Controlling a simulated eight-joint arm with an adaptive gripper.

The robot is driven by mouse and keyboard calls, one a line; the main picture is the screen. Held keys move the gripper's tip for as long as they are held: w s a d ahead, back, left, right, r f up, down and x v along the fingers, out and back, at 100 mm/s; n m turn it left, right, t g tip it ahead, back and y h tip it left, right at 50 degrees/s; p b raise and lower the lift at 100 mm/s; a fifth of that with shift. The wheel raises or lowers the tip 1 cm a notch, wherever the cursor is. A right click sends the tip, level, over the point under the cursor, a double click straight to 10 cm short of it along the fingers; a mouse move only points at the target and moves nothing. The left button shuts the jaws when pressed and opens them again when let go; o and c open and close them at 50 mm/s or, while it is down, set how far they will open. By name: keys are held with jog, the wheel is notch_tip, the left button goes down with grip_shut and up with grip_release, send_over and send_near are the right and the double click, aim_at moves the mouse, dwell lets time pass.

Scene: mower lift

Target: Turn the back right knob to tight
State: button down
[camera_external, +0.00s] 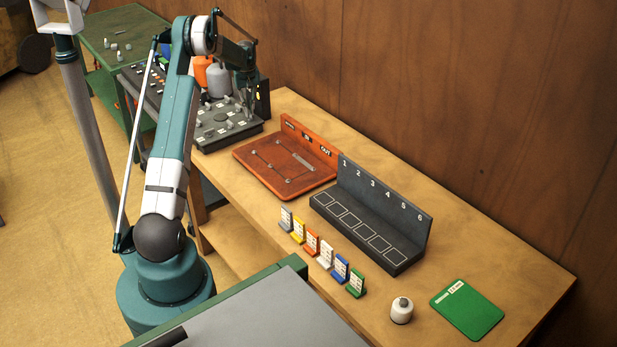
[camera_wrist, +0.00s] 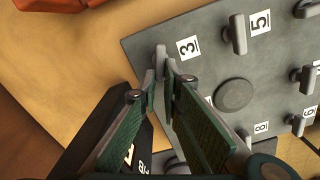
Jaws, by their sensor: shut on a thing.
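The grey knob panel (camera_external: 229,131) lies on the bench, with several knobs on it. My gripper (camera_external: 246,107) is over the panel's back right part. In the wrist view the panel (camera_wrist: 215,72) has a round dark disc and white labels such as 3, 5, 6 and 8. My gripper (camera_wrist: 160,78) is shut on the small grey knob (camera_wrist: 160,52) beside the label 3 (camera_wrist: 189,47), near the panel's corner. The fingertips cover part of this knob. Its exact turn position is hard to tell.
Other knobs (camera_wrist: 238,34) stand close by on the panel. A dark box with a yellow mark (camera_external: 262,97) stands beside the gripper, near the wall. An orange board (camera_external: 262,177) and a dark numbered rack (camera_external: 353,232) lie farther along the bench.

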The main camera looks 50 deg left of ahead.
jog(key=m+b, duration=0.1)
jog(key=m, duration=0.1)
jog(key=m+b, duration=0.1)
jog(key=m, duration=0.1)
jog(key=w+d+m+b, duration=0.1)
jog(key=m, duration=0.1)
jog(key=shift+m, duration=0.3)
jog(key=m, duration=0.2)
jog(key=m+b, duration=0.1)
jog(key=m, duration=0.1)
jog(key=d+m, duration=0.1)
jog(key=m, duration=0.1)
jog(key=shift+w+b, duration=0.25)
jog(key=shift+b, duration=0.1)
jog(key=c, duration=2.5)
grip_release()
jog(key=shift+r, duration=0.1)
jog(key=shift+r, duration=5.95)
